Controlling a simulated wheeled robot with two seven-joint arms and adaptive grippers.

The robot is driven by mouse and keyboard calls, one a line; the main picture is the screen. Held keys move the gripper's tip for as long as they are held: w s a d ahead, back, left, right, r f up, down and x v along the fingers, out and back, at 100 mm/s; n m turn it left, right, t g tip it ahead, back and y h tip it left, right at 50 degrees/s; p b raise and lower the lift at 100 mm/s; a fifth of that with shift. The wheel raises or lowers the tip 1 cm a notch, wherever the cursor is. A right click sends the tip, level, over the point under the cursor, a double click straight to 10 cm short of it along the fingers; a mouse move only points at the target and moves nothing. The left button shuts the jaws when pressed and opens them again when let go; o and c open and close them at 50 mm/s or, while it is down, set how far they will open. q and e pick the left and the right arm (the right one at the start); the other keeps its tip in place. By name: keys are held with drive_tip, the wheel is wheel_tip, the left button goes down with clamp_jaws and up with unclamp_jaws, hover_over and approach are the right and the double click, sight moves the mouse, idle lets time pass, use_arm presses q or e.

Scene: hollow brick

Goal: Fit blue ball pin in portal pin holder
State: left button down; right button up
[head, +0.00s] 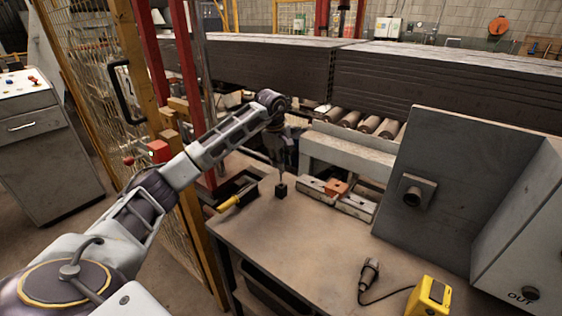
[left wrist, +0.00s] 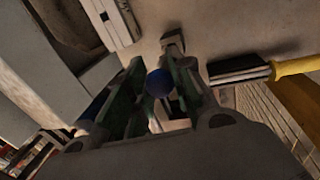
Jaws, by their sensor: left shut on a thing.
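My left gripper (head: 281,166) points down over the table, above a small black block (head: 281,190). It is shut on the blue ball pin, whose round blue head (left wrist: 159,83) shows between the fingers in the left wrist view. In the head view a thin dark piece shows between the fingertips and the block; I cannot tell whether it touches the block or sits in it. The block also shows just past the fingers in the left wrist view (left wrist: 173,40). I cannot tell for sure that this block is the pin holder. My right gripper is out of view.
A dark tray with a yellow-handled tool (head: 236,198) lies left of the block. A metal fixture with an orange-brown piece (head: 336,188) stands to the right. A big grey panel (head: 460,170), a corded tool (head: 369,273) and a yellow device (head: 428,297) lie farther right. The table's front middle is clear.

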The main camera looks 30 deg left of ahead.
sight(281, 173)
use_arm(q)
drive_tip(key=shift+f, duration=0.45)
idle(0.4)
drive_tip(key=shift+f+b, duration=1.25)
drive_tip(key=shift+f, duration=1.1)
idle(2.1)
drive_tip(key=c, duration=1.2)
unclamp_jaws()
drive_tip(key=shift+o, duration=0.2)
drive_tip(key=shift+r, duration=0.15)
wheel_tip(281, 173, up, 12)
drive_tip(key=s, duration=0.2)
drive_tip(key=shift+s+a+f, duration=0.15)
drive_tip(key=shift+a+f, duration=0.05)
drive_tip(key=shift+f, duration=0.05)
